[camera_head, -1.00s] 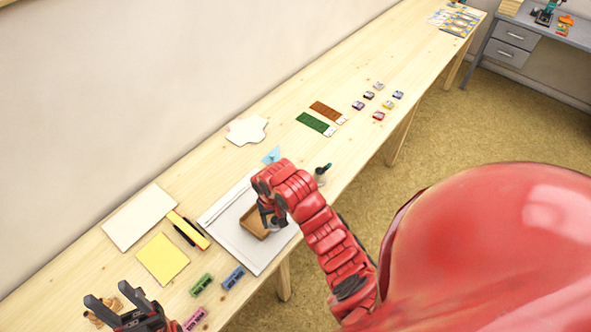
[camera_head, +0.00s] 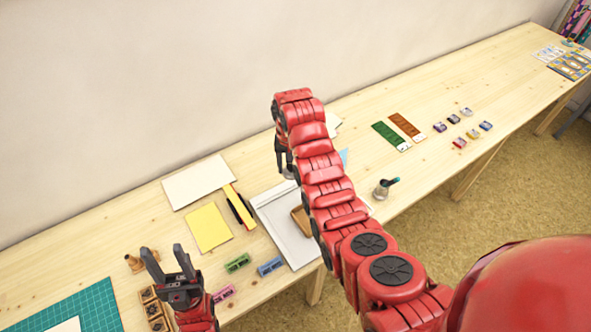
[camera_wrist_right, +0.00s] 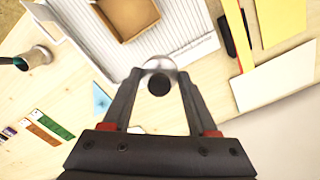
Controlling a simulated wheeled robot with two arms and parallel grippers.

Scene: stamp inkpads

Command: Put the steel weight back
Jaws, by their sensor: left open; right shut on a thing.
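My right gripper (camera_head: 284,158) is shut on the steel weight, a shiny round metal piece with a dark centre. The weight (camera_wrist_right: 160,65) shows between the fingertips in the right wrist view; in the head view it is a small grey patch (camera_head: 288,174) below the fingers. It is held above the far edge of a light grey tray (camera_head: 271,199). An open tan box (camera_head: 299,219) stands on the tray, partly hidden by my right arm; its inside shows in the wrist view (camera_wrist_right: 128,14). My left gripper (camera_head: 164,260) is open and empty over the table's front left.
Yellow sheet (camera_head: 208,228), white sheet (camera_head: 198,182) and a yellow strip (camera_head: 238,204) lie left of the tray. Green (camera_head: 237,262) and blue (camera_head: 270,266) blocks lie in front. A grey cup (camera_head: 381,190) stands right. Bare wood (camera_head: 345,115) lies beyond.

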